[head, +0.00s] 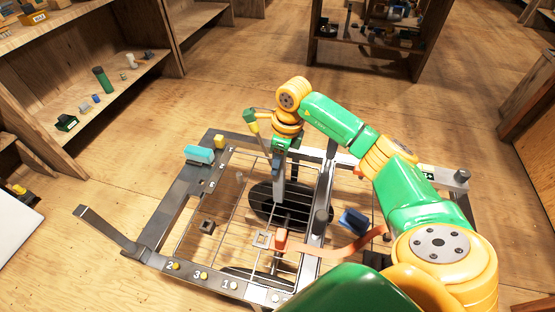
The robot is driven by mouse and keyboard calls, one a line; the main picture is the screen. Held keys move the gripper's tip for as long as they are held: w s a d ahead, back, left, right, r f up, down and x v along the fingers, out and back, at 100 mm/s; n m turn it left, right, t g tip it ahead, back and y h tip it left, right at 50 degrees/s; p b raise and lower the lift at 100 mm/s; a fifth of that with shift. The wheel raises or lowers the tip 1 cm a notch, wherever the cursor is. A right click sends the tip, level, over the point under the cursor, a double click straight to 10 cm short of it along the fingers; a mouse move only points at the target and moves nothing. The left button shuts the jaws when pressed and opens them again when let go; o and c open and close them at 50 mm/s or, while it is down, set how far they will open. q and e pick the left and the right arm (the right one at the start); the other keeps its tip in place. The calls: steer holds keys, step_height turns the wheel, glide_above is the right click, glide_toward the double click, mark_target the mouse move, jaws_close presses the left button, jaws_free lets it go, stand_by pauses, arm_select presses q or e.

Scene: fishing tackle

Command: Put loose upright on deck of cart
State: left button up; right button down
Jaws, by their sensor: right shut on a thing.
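The cart (180,205) is a grey metal frame around a wire-mesh deck (225,215), seen from above in the head view. My right arm reaches over it from the right. My right gripper (279,153) points down over the deck and is shut on a grey bar that looks like the loose upright (278,188). The bar hangs nearly vertical below the fingers, in front of a dark round shape. I cannot tell whether its lower end touches the deck. The fingertips are partly hidden by the wrist. My left gripper is not in view.
A cyan block (199,154) and a yellow block (219,141) sit on the frame's left side. A grey bar (108,231) sticks out front left. Wooden shelves (100,85) stand behind.

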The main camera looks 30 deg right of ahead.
steer(key=c, duration=1)
jaws_free()
steer(key=shift+f, duration=0.2)
steer(key=o, duration=0.5)
steer(key=shift+r, duration=0.1)
steer(key=r, duration=0.4)
steer(key=s+r, duration=0.1)
steer(key=r, duration=0.3)
steer(key=d+r+p, duration=0.1)
steer(key=r, duration=0.3)
steer(key=shift+s+r, duration=0.1)
steer(key=shift+s, duration=0.1)
